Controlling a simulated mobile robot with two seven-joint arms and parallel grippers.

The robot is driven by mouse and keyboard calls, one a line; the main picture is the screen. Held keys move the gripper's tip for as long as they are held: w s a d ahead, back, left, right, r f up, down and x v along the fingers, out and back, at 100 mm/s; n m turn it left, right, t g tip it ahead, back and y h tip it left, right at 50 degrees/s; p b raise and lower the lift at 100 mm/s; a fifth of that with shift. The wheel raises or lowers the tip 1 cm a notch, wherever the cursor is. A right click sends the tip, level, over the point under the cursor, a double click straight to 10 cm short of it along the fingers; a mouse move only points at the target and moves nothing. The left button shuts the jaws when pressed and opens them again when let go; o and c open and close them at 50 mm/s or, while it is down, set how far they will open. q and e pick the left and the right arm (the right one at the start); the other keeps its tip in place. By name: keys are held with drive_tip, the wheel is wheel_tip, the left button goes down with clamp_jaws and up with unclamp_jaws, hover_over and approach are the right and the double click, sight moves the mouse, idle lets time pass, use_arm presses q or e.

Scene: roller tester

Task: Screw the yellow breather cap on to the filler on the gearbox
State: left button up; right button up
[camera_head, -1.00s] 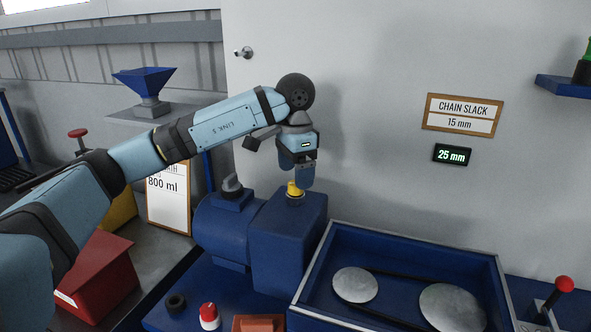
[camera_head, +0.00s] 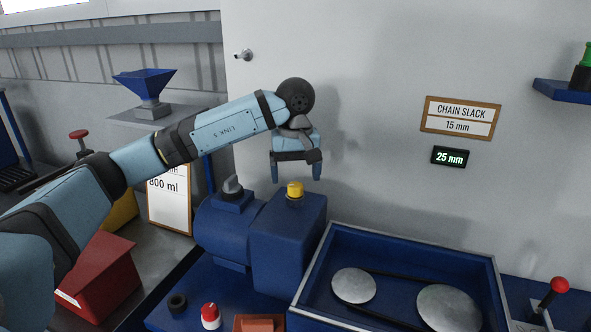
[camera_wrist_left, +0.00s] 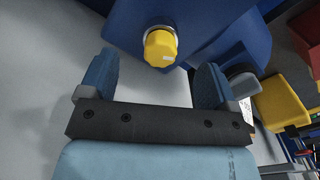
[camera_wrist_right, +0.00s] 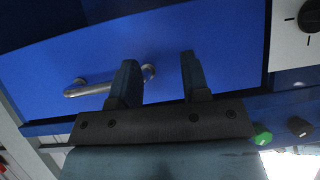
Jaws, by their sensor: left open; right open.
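The yellow breather cap (camera_head: 295,189) sits upright on the filler on top of the blue gearbox (camera_head: 290,235). In the left wrist view the cap (camera_wrist_left: 160,48) is beyond the fingertips, on a pale collar on the gearbox (camera_wrist_left: 215,25). My left gripper (camera_head: 296,178) is open and empty, its fingers just above and behind the cap, apart from it as the wrist view shows. My right gripper (camera_wrist_right: 157,72) is open and empty, in front of a blue panel with a metal handle (camera_wrist_right: 110,84); it does not show in the head view.
A blue motor (camera_head: 222,232) adjoins the gearbox on the left. A blue tray (camera_head: 400,240) with two discs stands to the right. A red-white knob (camera_head: 210,316) and a black ring (camera_head: 177,303) are in front. A pale wall stands behind.

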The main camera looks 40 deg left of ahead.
use_arm(q)
drive_tip(key=n, duration=0.4)
drive_tip(key=shift+n+p, duration=0.4)
drive_tip(key=n, duration=0.3)
drive_tip(key=shift+n+p, duration=0.3)
drive_tip(key=shift+n, duration=0.1)
drive_tip(key=n+p, duration=0.1)
drive_tip(key=n, duration=0.4)
drive_tip(key=shift+n, duration=0.3)
use_arm(e)
drive_tip(key=shift+s+r, duration=0.25)
drive_tip(key=shift+s, duration=0.4)
drive_tip(key=shift+w+r, duration=0.1)
